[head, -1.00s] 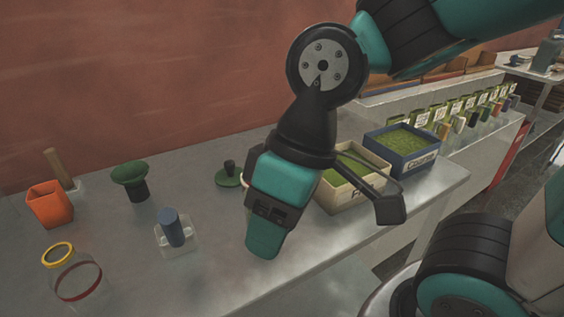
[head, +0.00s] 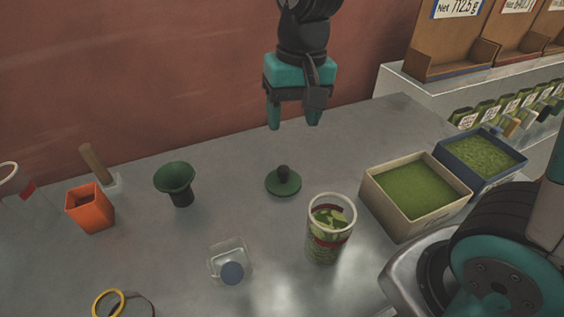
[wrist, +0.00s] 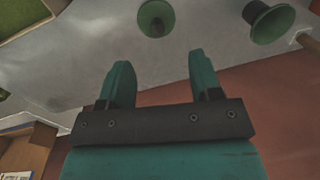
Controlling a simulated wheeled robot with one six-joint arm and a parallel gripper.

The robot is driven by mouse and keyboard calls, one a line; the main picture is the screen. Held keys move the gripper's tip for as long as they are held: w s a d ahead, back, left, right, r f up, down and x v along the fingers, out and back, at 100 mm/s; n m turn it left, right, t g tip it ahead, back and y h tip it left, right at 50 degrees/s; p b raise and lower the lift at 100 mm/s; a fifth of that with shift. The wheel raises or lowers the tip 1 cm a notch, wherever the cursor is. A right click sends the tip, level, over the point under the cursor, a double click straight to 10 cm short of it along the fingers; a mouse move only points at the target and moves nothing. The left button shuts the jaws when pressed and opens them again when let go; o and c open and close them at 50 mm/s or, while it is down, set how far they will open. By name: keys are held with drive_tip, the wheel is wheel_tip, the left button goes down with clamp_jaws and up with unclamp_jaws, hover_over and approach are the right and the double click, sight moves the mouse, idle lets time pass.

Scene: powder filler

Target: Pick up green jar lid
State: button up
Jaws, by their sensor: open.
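The green jar lid (head: 284,184) is a flat dark green disc with a black knob, lying on the grey table in the middle of the head view. In the wrist view the lid (wrist: 157,17) shows at the top, beyond the fingertips. My gripper (head: 293,122) is open and empty, with teal fingers pointing down. It is above and behind the lid, near the red wall, and apart from it. In the wrist view my gripper (wrist: 160,75) has a clear gap between its fingers.
A jar with green contents (head: 331,229) stands right of the lid. A green funnel (head: 175,181) is left, beside an orange cup (head: 90,209). Boxes of green powder, one cream (head: 451,211) and one blue (head: 508,171), stand at right. A small clear container (head: 228,255) is in front.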

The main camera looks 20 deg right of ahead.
drive_tip(key=w+m+h, duration=0.1)
drive_tip(key=w+m, duration=0.1)
drive_tip(key=w, duration=0.2)
drive_tip(key=p, duration=0.2)
hover_over(283, 169)
drive_tip(key=shift+m, duration=0.3)
drive_tip(key=f, duration=1.1)
drive_tip(key=shift+s+d+f, duration=0.1)
drive_tip(key=shift+d, duration=0.2)
drive_tip(key=shift+a+f+p, duration=0.15)
drive_tip(key=shift+f+p, duration=0.15)
drive_tip(key=shift+f, duration=1.2)
drive_tip(key=shift+a+f+p, duration=0.1)
drive_tip(key=shift+f+p, duration=0.2)
drive_tip(key=shift+f, duration=1.2)
drive_tip(key=shift+c, duration=0.2)
drive_tip(key=c, duration=0.9)
